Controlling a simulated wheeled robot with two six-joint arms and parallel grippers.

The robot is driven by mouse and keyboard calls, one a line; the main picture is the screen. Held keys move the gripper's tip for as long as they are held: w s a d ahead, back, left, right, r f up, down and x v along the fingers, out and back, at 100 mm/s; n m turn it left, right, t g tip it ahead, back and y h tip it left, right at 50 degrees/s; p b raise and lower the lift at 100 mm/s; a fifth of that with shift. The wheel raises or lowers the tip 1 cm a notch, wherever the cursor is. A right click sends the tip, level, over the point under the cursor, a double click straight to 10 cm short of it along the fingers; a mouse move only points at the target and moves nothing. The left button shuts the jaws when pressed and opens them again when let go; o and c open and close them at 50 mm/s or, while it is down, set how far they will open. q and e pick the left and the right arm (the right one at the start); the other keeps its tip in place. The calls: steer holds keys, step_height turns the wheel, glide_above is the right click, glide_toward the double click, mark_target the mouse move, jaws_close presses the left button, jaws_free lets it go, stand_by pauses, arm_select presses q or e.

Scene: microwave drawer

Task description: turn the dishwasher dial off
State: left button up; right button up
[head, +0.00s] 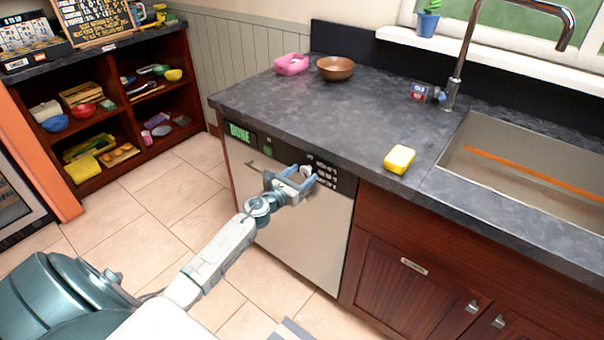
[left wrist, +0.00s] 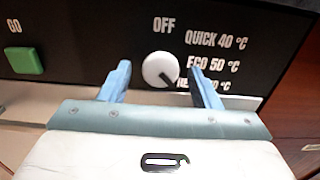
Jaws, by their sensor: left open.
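The dishwasher (head: 305,240) stands under the counter, with a black control strip along its top edge. Its round white dial (left wrist: 158,68) shows in the left wrist view, with a dark mark pointing to the lower right, away from the OFF label (left wrist: 164,25) above it. QUICK 40 °C and ECO 50 °C labels and a partly hidden third label are to its right. My left gripper (head: 303,174) is open in front of the strip, its blue fingers on either side of the dial. I cannot tell whether they touch it. My right gripper is not in view.
A green GO button (left wrist: 24,61) is left of the dial. The display (head: 241,133) reads DONE. The counter (head: 330,120) above holds a yellow sponge (head: 399,159), a brown bowl (head: 335,68) and a pink container (head: 291,64). A sink (head: 530,165) is at right.

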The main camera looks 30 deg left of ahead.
arm_select(q)
steer(key=shift+w, duration=0.3)
steer(key=c, duration=1)
